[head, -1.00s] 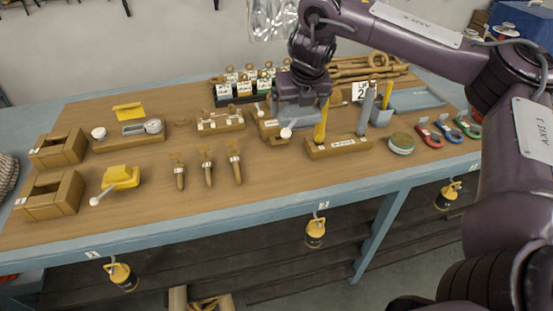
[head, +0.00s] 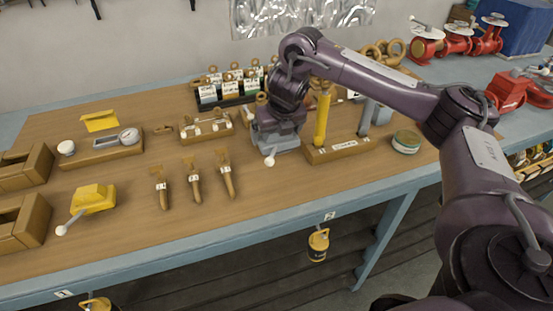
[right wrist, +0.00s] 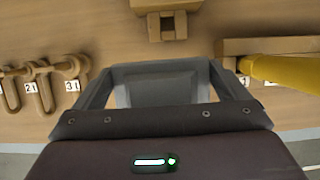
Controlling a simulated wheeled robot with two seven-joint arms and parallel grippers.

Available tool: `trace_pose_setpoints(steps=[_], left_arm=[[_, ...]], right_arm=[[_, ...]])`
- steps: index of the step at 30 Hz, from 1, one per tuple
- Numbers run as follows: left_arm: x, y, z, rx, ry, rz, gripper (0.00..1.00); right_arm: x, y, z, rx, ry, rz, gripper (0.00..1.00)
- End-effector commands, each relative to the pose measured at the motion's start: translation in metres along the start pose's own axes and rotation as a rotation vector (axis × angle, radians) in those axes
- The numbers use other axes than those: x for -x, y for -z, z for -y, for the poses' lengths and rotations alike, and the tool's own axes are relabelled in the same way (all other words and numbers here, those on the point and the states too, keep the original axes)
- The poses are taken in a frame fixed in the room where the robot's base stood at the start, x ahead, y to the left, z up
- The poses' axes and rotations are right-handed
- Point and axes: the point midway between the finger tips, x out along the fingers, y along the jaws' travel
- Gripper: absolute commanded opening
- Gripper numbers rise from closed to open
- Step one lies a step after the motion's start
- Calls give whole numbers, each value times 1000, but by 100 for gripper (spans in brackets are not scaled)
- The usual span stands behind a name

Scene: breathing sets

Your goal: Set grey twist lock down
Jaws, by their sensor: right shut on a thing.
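My right gripper (head: 277,135) is shut on the grey twist lock (right wrist: 160,88). In the right wrist view its grey body sits between the two fingers. In the head view the gripper hides most of it, and its white-knobbed lever (head: 269,160) sticks out toward the front. The twist lock is low over the wooden bench top, left of the wooden block with the yellow pin (head: 322,118). I cannot tell whether it touches the bench. A yellow twist lock (head: 93,197) stands at the left. My left gripper is not in view.
The wooden block (head: 342,151) stands close on the right, with its tall yellow pin. A wooden rack (head: 207,127) lies to the left. The bench top in front of the gripper is clear.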

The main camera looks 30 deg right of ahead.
Motion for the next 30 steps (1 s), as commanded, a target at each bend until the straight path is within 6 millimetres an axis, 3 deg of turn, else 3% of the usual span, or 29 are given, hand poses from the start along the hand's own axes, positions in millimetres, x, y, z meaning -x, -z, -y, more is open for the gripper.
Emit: trace_pose_setpoints(steps=[1,6,15,27,28,30], left_arm=[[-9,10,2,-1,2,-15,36],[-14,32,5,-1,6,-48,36],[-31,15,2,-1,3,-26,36],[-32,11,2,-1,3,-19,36],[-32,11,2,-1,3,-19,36],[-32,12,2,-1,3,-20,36]], right_arm=[[-13,5,0,-2,-2,1,52],[-24,9,0,-2,-2,5,52],[-57,24,0,-1,-2,1,52],[-61,24,0,-2,-1,4,52],[-62,26,0,-1,0,1,97],[-62,25,0,-1,0,1,100]])
